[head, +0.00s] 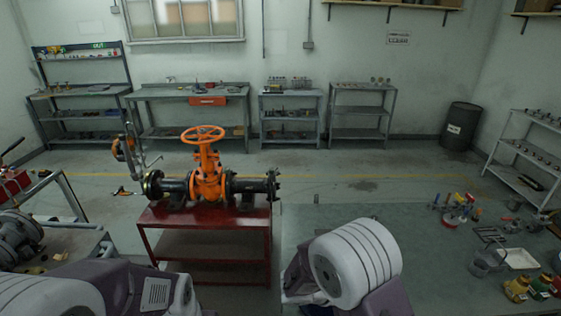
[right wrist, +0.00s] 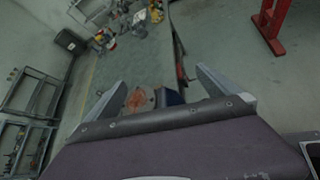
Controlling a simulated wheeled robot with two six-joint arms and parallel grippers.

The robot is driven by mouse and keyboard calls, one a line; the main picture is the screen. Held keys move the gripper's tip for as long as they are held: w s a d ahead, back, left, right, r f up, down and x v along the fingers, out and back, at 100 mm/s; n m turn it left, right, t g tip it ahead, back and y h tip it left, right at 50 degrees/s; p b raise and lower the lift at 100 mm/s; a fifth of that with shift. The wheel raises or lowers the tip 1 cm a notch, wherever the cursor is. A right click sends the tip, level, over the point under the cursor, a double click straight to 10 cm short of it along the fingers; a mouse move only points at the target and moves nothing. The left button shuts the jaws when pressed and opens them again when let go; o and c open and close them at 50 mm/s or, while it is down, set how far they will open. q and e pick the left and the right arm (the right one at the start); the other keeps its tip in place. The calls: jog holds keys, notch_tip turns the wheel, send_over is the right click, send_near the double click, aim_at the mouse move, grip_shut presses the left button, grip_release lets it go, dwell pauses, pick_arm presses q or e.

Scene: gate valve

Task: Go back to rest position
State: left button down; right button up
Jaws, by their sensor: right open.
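The orange gate valve (head: 207,180) with its round handwheel (head: 203,133) stands upright in a dark pipe section on a red stand (head: 205,249), left of centre in the head view. My right gripper (right wrist: 160,78) is open in the right wrist view, its two fingers spread wide. Nothing is clearly held between them. An orange and blue patch shows behind the gripper's edge, and I cannot tell what it is. Parts of my two arms show along the bottom of the head view. My left gripper is not in view.
A workbench (head: 187,91) and shelves line the back wall. A dark barrel (head: 461,126) stands at the back right. A bench (head: 440,240) with small parts and a white tray (head: 517,259) is at the right.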

jog(key=s+d+f+m+g+y+b, duration=0.5)
jog(key=s+f+m, duration=0.2)
jog(key=s+m, duration=0.25)
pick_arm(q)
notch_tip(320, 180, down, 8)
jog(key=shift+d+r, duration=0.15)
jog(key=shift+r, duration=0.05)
pick_arm(e)
jog(key=s+a+f+m+t+y, duration=0.1)
jog(key=a+f+m+t+y, duration=0.1)
jog(key=a+m+y, duration=0.4)
jog(key=shift+s+a+m+t+y, duration=0.4)
jog(key=shift+a+m, duration=0.65)
jog(key=shift+a, duration=1.15)
